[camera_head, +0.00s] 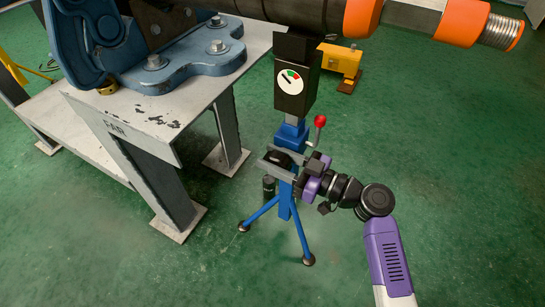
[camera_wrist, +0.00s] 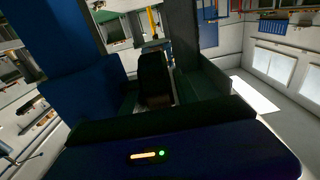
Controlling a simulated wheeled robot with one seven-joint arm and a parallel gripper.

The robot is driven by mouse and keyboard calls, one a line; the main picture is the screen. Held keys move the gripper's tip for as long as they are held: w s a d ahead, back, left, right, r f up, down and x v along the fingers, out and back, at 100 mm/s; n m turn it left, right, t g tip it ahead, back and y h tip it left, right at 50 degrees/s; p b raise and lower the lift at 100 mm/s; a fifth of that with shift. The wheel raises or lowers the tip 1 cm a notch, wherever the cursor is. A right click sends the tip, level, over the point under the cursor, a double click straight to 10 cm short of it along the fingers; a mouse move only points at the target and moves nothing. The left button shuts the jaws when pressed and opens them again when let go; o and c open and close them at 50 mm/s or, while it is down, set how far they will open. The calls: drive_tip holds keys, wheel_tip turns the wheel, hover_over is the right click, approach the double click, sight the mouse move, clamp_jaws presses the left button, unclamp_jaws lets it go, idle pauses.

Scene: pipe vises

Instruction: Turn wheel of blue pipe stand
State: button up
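The blue pipe stand (camera_head: 286,198) stands on the green floor in the head view, on splayed tripod legs, with a blue neck (camera_head: 292,133) and a red-knobbed lever (camera_head: 319,122) above. My gripper (camera_head: 278,158) reaches in from the right, in front of the stand's upper part. Its grey fingers are apart, with a black piece (camera_head: 283,160) between them. In the wrist view a black upright piece (camera_wrist: 155,78) shows between the dark fingers; I cannot tell whether they touch it. A black cylinder (camera_head: 269,188) hangs left of the stand. The wheel's full outline is hidden or unclear.
A dark pipe (camera_head: 295,12) with orange ends runs above the stand, over a black block with a gauge (camera_head: 291,82). A grey steel bench (camera_head: 150,125) carrying a blue vise (camera_head: 150,50) stands at left. A yellow block (camera_head: 340,60) lies behind. Floor at right is clear.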

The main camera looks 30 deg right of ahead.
sight(289, 166)
drive_tip(key=shift+p+v, duration=0.75)
drive_tip(key=shift+v, duration=3.15)
